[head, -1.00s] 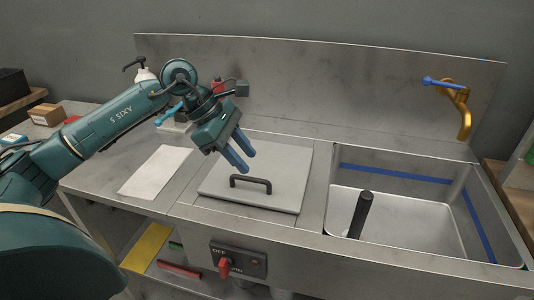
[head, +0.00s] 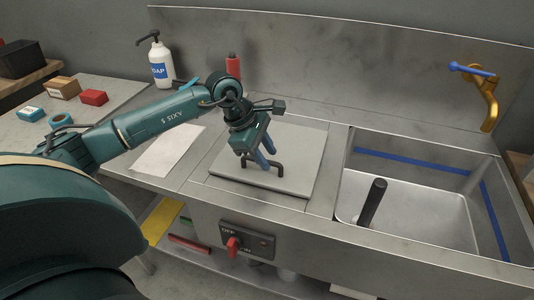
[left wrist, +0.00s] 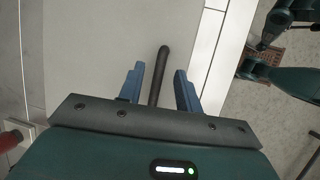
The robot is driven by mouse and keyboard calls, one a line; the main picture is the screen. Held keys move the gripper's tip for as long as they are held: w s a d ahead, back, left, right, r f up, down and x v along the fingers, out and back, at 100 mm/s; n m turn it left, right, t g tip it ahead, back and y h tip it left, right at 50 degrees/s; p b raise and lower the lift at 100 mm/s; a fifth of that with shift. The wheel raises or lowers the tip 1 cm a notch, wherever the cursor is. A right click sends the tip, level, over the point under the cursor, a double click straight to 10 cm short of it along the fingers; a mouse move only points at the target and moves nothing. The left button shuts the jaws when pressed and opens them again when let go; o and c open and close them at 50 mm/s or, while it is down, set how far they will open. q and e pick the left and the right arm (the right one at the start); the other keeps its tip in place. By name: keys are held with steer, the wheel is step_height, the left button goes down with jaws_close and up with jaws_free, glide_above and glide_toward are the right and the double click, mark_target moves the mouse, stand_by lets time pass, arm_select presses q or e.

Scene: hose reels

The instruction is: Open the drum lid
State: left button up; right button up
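The drum lid (head: 300,150) is a flat grey square plate lying shut on the steel counter. Its black bar handle (head: 276,173) stands near the front edge. My left gripper (head: 266,164) is right at the handle, fingers pointing down. In the left wrist view the handle (left wrist: 160,72) lies between the two blue fingers of my left gripper (left wrist: 158,86), with a gap on each side. The fingers are open. My right gripper is in neither view as far as I can tell.
A steel sink (head: 415,205) with a black upright cylinder (head: 373,202) is to the right, under a gold tap (head: 490,104). A red-knobbed switch panel (head: 246,240) is on the front below the lid. A soap bottle (head: 161,64) and a white sheet (head: 168,151) are at left.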

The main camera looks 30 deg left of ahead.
arm_select(q)
steer(key=shift+w+d+f, duration=0.1)
steer(key=shift+d+f, duration=0.1)
steer(key=shift+f, duration=0.2)
jaws_close()
stand_by(0.4)
